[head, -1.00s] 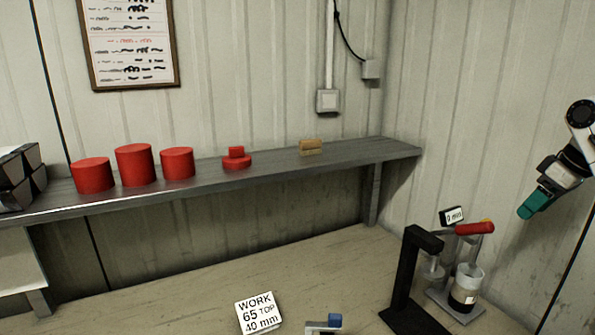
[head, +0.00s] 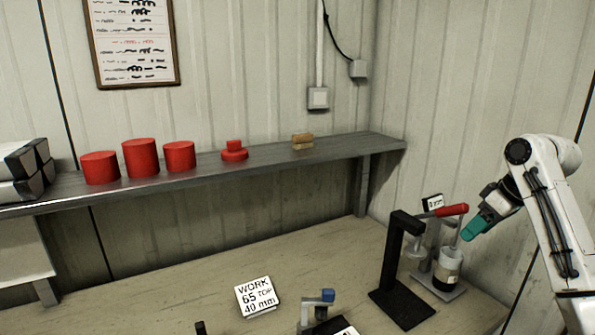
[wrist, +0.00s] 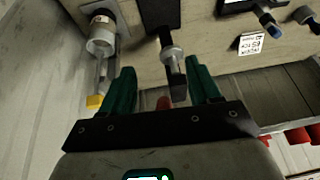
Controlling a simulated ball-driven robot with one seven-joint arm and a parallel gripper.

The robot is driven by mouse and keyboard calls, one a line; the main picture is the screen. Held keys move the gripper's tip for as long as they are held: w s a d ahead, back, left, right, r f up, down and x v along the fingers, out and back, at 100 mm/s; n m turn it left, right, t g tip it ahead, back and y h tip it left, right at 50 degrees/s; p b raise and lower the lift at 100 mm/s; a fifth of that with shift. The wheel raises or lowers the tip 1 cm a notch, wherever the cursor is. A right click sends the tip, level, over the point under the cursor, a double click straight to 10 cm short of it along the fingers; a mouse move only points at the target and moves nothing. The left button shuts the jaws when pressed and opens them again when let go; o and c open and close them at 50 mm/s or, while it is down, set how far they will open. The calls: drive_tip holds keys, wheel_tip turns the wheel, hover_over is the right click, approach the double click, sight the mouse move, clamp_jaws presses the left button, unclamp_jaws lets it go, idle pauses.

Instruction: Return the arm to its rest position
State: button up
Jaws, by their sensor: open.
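My gripper (head: 474,229) is at the right of the head view, its green fingers pointing down and left, close to the lever press. In the wrist view the two green fingers of my gripper (wrist: 163,82) stand apart with nothing visibly clamped between them. My white arm (head: 553,205) is bent, rising from the lower right of the head view.
A black stand (head: 400,265) is left of the press. A white sign (head: 257,296) and a blue-topped clamp (head: 320,305) are on the bench (head: 180,300). The wall shelf (head: 340,155) holds red cylinders (head: 140,158) and a tan block (head: 302,141). The right wall is close to my arm.

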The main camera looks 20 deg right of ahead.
drive_tip(key=w+a+f+y, duration=0.1)
drive_tip(key=w+a+f, duration=0.2)
drive_tip(key=a+f, duration=0.9)
drive_tip(key=shift+m+g, duration=0.6)
drive_tip(key=shift+g, duration=0.2)
drive_tip(key=s+a+f, duration=0.3)
drive_tip(key=a+f, duration=0.2)
drive_tip(key=a, duration=0.1)
drive_tip(key=s+a+f, duration=0.4)
drive_tip(key=a+f, duration=0.2)
drive_tip(key=s+a+f, duration=0.4)
drive_tip(key=a+f, duration=0.1)
drive_tip(key=a, duration=0.2)
drive_tip(key=shift+s+f, duration=0.1)
drive_tip(key=shift+f, duration=0.15)
drive_tip(key=s+a+f+g+h, duration=0.1)
drive_tip(key=s+f, duration=0.1)
drive_tip(key=s, duration=0.8)
drive_tip(key=s+a+f+g+h, duration=0.1)
drive_tip(key=s+f, duration=0.2)
drive_tip(key=s, duration=0.8)
drive_tip(key=shift+a+m+b, duration=0.3)
drive_tip(key=shift+a+b, duration=0.05)
drive_tip(key=shift+b, duration=0.05)
drive_tip(key=shift+f, duration=0.1)
